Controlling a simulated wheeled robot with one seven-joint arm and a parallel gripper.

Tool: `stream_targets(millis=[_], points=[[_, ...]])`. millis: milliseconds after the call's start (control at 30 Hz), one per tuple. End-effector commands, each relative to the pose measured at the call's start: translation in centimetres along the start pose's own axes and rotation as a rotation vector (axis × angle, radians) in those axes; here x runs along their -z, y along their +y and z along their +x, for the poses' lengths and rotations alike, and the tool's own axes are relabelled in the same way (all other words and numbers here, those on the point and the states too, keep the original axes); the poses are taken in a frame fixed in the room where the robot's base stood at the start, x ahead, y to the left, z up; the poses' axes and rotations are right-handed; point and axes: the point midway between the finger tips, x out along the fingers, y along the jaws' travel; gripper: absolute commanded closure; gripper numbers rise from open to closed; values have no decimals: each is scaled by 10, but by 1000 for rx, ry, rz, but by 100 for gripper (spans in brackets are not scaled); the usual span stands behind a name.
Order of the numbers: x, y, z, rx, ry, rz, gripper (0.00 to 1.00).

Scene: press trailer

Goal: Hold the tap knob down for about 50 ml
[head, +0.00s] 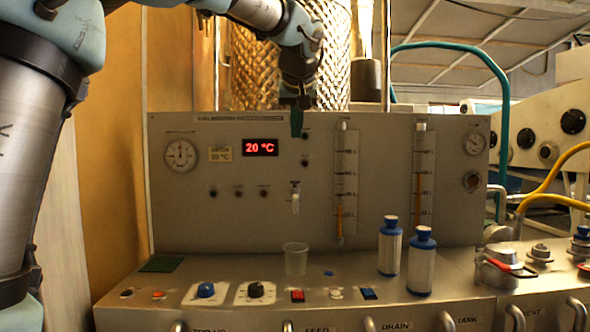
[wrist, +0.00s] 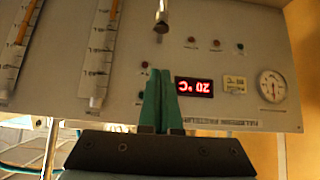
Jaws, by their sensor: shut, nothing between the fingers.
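The tap (head: 295,203) is a small pale fitting on the upright grey panel, with its knob (head: 295,184) on top. A clear, empty-looking cup (head: 295,262) stands on the ledge below it. My gripper (head: 297,133) has green fingers, shut together and empty, in front of the panel's upper part. It is above the tap and apart from it. In the wrist view, which is upside down, the closed fingertips (wrist: 158,73) point toward the tap (wrist: 161,22), with a gap between. The cup is outside the wrist view.
A red 20 °C display (head: 260,147) is left of my gripper, and two flow tubes (head: 345,185) (head: 424,180) are to the right. Two blue-capped bottles (head: 390,248) (head: 421,264) stand right of the cup. Knobs (head: 205,290) and switches (head: 298,296) line the ledge front.

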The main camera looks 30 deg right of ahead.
Motion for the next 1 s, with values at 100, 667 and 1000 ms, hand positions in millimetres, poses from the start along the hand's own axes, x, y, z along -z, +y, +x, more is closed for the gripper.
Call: stream_targets(millis=[100, 667, 1000], points=[[0, 0, 5, 1, -2, 0, 100], [-3, -1, 105, 1, -5, 2, 100], [-28, -1, 128, 1, -2, 1, 100]])
